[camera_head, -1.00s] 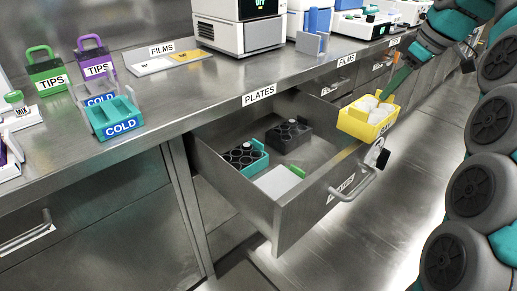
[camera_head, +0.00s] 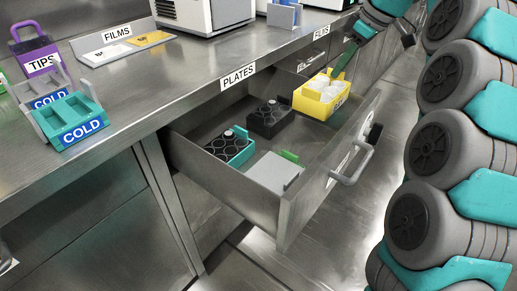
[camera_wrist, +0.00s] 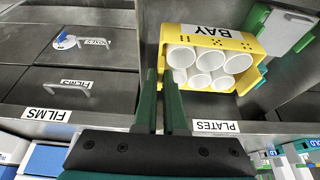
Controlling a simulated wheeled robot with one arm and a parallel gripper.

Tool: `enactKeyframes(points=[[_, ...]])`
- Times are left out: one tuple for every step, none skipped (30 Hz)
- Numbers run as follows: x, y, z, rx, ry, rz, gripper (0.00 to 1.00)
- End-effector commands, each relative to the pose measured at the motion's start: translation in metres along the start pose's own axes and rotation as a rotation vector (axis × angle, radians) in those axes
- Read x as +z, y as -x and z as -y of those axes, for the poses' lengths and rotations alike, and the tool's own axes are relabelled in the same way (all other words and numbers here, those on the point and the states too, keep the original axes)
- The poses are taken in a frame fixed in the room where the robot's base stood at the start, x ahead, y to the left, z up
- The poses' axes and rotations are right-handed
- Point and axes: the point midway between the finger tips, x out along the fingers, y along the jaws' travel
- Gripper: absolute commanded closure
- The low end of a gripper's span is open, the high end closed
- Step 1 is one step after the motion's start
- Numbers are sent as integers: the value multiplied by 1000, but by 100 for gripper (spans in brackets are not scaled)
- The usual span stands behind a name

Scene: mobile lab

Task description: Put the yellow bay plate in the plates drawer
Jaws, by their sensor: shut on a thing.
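The yellow bay plate (camera_head: 312,107), with several white round cups in it, hangs at the far right end of the open plates drawer (camera_head: 330,190), over or just inside its opening; I cannot tell its exact height. The wrist view shows the plate (camera_wrist: 247,43) with its BAY label and cups. My gripper (camera_head: 337,74) has green fingers that reach the plate's edge from above. In the wrist view the fingers (camera_wrist: 162,78) are close together, shut on the plate's near side wall. The pinched edge is partly hidden.
Inside the drawer are a black plate (camera_head: 268,121), a teal-and-black plate (camera_head: 229,149) and a pale grey plate (camera_head: 273,173) with a green part. Bare floor shows at the drawer's left. The counter (camera_head: 150,95) edge and drawer front handle (camera_head: 352,165) are close by.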

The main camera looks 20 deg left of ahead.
Motion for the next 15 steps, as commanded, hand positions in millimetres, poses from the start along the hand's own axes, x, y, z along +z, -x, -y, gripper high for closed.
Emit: enactKeyframes(points=[[3, -7, 1, -2, 0, 1, 100], [5, -11, 1, -3, 0, 2, 100], [7, -17, 1, -3, 0, 1, 100], [8, -19, 1, -2, 1, 0, 100], [8, -21, 0, 0, 1, -1, 100], [9, -22, 0, 1, 1, -2, 100], [10, -23, 0, 1, 2, -2, 100], [10, -24, 0, 1, 2, -2, 100], [11, -26, 0, 1, 2, -2, 100], [11, -27, 0, 0, 2, -2, 100], [12, -29, 1, -1, 2, -1, 100], [14, -32, 1, -2, 1, 0, 100], [15, -34, 1, -3, 1, 0, 100], [16, -37, 1, -3, 1, 0, 100], [17, -41, 1, -1, 1, -1, 100]])
